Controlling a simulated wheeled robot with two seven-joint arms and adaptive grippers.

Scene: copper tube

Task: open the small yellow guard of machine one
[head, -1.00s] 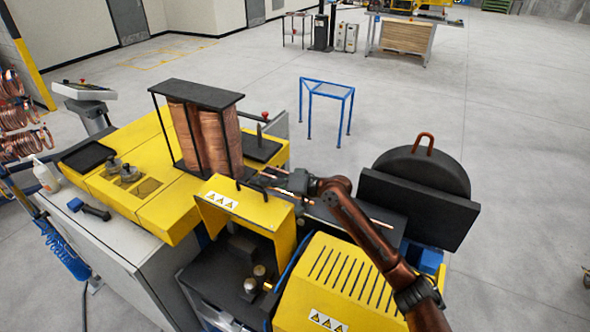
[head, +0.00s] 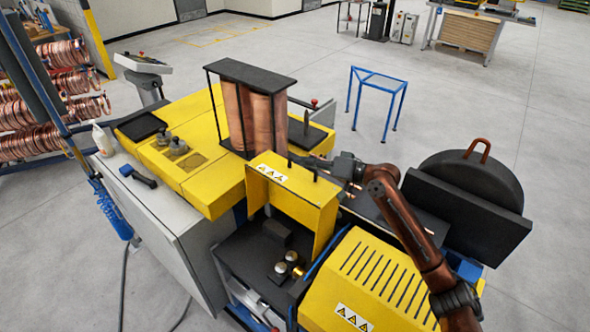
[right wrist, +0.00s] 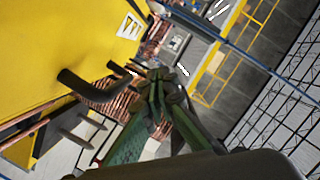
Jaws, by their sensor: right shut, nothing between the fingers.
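The small yellow guard (head: 297,193) stands raised on the near machine, with warning triangles on its upper face. The dark space under it is exposed, with round metal knobs (head: 287,266) inside. Its black handle (head: 315,174) sticks up at the top edge. In the right wrist view, the handle (right wrist: 92,88) projects from the yellow panel at left. My right gripper (head: 318,161) is just behind the guard's top edge. Its green fingers (right wrist: 155,88) are shut and empty, beside the handle; I cannot tell whether they touch it. My left gripper is out of view.
A large yellow slotted cover (head: 372,275) is right of the guard. A black-topped frame with copper columns (head: 255,115) stands behind it. A black plate and disc (head: 465,205) are at right. A blue stand (head: 378,90) is beyond, with open floor around it.

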